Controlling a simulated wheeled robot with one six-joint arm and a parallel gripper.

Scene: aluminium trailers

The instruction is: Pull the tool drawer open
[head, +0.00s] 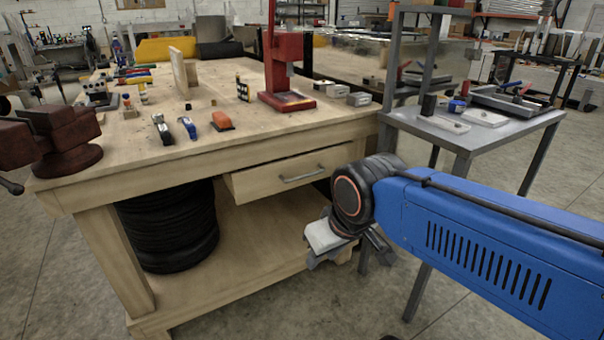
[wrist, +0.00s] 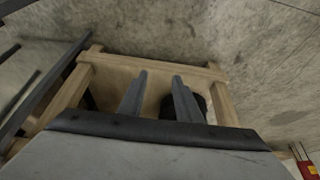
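The wooden tool drawer (head: 262,180) sits under the workbench top, with a grey bar handle (head: 303,174) across its front. Its front seems to stand slightly out from the bench frame; I cannot tell how far. My gripper (head: 333,250) is in front of the bench, below and slightly right of the handle, and apart from it. In the wrist view my gripper's two grey fingers (wrist: 160,76) are spread with an empty gap between them. The handle cannot be made out in the wrist view.
The wooden workbench (head: 190,150) carries a red press (head: 287,70), a dark red vise (head: 60,140) and small tools. Black tyres (head: 168,230) stand on its lower shelf. A grey metal table (head: 490,135) stands close on the right. Open concrete floor lies in front.

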